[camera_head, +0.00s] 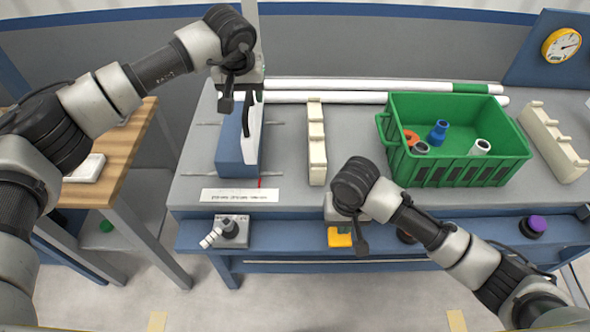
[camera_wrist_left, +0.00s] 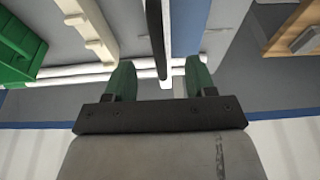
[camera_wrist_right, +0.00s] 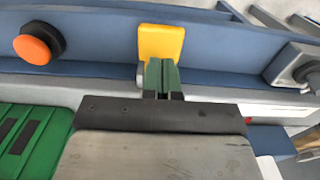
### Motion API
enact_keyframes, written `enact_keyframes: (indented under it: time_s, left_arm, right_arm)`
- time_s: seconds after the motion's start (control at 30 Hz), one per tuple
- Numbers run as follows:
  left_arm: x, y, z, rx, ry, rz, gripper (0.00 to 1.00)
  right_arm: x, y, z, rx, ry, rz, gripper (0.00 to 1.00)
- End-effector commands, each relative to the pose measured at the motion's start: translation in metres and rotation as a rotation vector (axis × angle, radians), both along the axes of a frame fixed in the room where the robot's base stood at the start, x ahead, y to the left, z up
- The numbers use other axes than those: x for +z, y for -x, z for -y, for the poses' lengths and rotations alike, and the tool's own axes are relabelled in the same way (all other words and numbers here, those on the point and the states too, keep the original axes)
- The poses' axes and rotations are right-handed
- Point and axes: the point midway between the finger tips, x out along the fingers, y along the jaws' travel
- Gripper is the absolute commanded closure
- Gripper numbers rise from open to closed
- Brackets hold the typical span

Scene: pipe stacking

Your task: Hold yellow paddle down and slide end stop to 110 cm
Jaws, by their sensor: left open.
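The end stop (camera_head: 229,153) is a blue block with a white face plate and a black handle (camera_head: 246,118), on the left of the grey bench. My left gripper (camera_head: 243,98) is open at the far end of the handle. In the left wrist view its green fingers (camera_wrist_left: 158,78) stand either side of the black handle (camera_wrist_left: 155,35) and white plate, with gaps. The yellow paddle (camera_head: 338,239) is on the blue front rail; it also shows in the right wrist view (camera_wrist_right: 161,41). My right gripper (camera_wrist_right: 161,76) is shut, its fingertips overlapping the paddle's edge. Whether they press it is unclear.
A white scale strip (camera_head: 238,196) lies before the end stop. A cream notched rack (camera_head: 316,145) and a green crate (camera_head: 460,171) with fittings stand to the right. White pipes (camera_head: 380,86) lie behind.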

Motion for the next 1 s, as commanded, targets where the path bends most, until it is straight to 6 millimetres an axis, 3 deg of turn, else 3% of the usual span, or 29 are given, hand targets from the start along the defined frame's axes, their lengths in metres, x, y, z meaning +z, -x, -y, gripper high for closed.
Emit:
enact_keyframes:
  time_s: [1.0]
  left_arm:
    - [0.0, 0.0, 0.0, 0.0, 0.0, 0.0, 0.45]
  right_arm:
    - [-0.052, 0.001, 0.0, 0.0, 0.001, -0.002, 1.0]
